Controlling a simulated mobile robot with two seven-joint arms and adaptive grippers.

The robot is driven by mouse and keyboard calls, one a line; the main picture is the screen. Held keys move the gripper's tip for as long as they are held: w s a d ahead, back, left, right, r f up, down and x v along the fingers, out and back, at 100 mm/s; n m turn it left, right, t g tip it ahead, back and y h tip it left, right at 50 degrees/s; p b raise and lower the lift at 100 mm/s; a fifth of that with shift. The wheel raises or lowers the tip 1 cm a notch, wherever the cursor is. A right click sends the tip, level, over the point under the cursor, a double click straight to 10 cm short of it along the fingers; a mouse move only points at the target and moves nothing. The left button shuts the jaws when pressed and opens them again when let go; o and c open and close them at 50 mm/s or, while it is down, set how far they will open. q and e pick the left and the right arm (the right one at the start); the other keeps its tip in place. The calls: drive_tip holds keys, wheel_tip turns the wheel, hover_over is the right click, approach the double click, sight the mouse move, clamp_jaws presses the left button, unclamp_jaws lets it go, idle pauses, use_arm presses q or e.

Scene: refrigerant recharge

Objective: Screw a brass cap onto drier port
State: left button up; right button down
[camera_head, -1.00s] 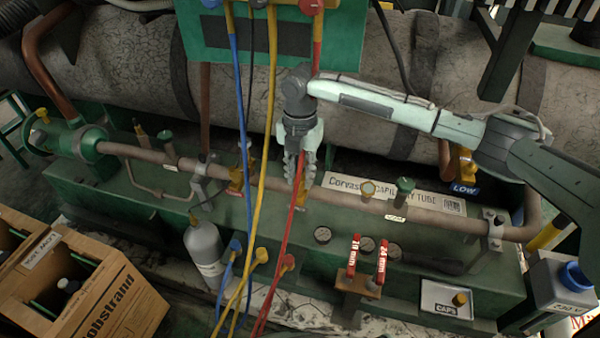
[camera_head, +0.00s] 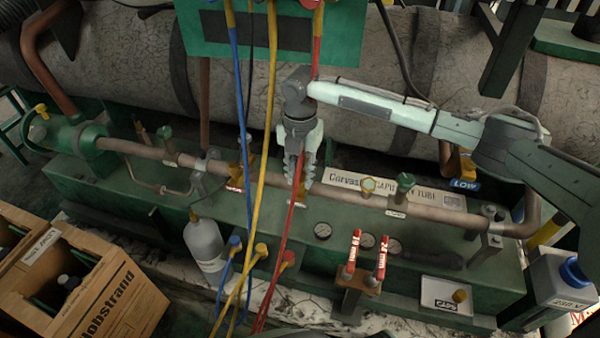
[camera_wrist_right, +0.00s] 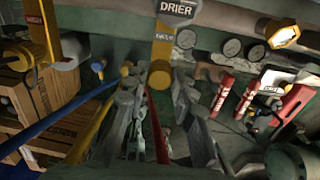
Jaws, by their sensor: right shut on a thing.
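My right gripper (camera_head: 297,182) points down over the brown pipe (camera_head: 330,192) in the head view, left of the label plate. In the right wrist view its fingers (camera_wrist_right: 159,85) are closed around a small brass-coloured piece (camera_wrist_right: 160,74), apparently a brass cap, mostly hidden by the fingers. The DRIER sign (camera_wrist_right: 178,10) with a yellow part (camera_wrist_right: 164,32) stands just beyond the fingertips. The drier port itself cannot be made out; the gripper hides that spot in the head view. Another brass cap (camera_head: 460,295) sits on the CAPS tray (camera_head: 440,304). My left gripper is not in view.
A red hose (camera_head: 292,215) and a yellow hose (camera_head: 262,150) hang close to the right gripper, with a blue hose (camera_head: 243,120) further left. A grey bottle (camera_head: 206,243) and a wooden crate (camera_head: 110,300) are at left.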

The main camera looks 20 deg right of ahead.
drive_tip(key=shift+r+m+p, duration=0.1)
drive_tip(key=shift+m+p, duration=0.2)
drive_tip(key=shift+m, duration=1.6)
